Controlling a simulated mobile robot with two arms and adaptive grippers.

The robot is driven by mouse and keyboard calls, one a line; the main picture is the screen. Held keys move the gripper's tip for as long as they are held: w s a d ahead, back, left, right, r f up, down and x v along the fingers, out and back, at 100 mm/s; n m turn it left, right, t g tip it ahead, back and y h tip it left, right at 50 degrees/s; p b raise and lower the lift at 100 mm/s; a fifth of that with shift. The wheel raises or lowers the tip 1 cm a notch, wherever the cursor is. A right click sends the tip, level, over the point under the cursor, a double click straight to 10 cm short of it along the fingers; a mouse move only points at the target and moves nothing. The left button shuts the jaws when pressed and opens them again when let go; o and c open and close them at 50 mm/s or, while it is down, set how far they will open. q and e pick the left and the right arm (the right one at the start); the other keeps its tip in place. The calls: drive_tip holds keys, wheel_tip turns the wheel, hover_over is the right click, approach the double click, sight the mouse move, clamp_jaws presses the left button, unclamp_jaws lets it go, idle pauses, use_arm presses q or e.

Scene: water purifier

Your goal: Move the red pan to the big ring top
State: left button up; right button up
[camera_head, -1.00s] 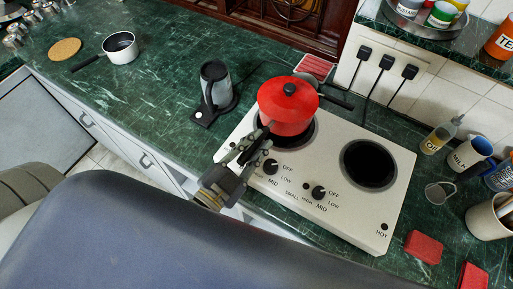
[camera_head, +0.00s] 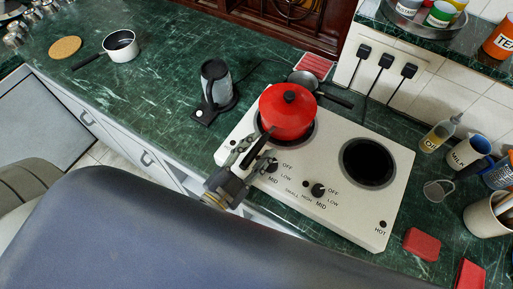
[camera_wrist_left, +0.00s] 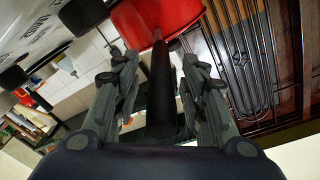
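The red pan (camera_head: 286,114) with its red lid and black knob sits on the left ring (camera_head: 309,135) of the white two-ring hotplate (camera_head: 277,197). Its black handle (camera_head: 258,148) points toward me. The right ring (camera_head: 367,162) is dark and bare. My left gripper (camera_head: 250,156) is at the handle. In the left wrist view the fingers (camera_wrist_left: 158,68) stand apart on either side of the handle (camera_wrist_left: 161,92), with gaps visible. The pan (camera_wrist_left: 150,18) shows beyond the fingertips. My right gripper is not in view.
A ladle (camera_head: 305,80) and red-striped item (camera_head: 316,64) lie behind the pan. A white saucepan (camera_head: 120,46) is far left.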

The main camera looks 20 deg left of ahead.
use_arm(q)
drive_tip(key=b+v, duration=0.3)
drive_tip(key=v, duration=0.9)
drive_tip(key=shift+f, duration=0.2)
drive_tip(key=s+a+f+n+g+y, duration=0.1)
drive_tip(key=s+f+n+g, duration=0.15)
drive_tip(key=f, duration=0.95)
drive_tip(key=s+f+n+g+y, duration=0.1)
drive_tip(key=f+g, duration=0.2)
drive_tip(key=f, duration=0.9)
drive_tip(key=s+a+f+n+g+y, duration=0.1)
drive_tip(key=f+g, duration=0.2)
drive_tip(key=f, duration=0.9)
drive_tip(key=s+a+f+n+g+y, duration=0.1)
drive_tip(key=s+a+f+g, duration=0.1)
drive_tip(key=s+f+g, duration=0.2)
drive_tip(key=s+a+f+n+g+y, duration=0.1)
drive_tip(key=s+a+f+n+g, duration=0.1)
drive_tip(key=s+f, duration=0.8)
wheel_tip(320, 180, down, 3)
drive_tip(key=shift+a+f+g, duration=0.1)
drive_tip(key=shift+a+g, duration=0.65)
drive_tip(key=shift+g, duration=0.2)
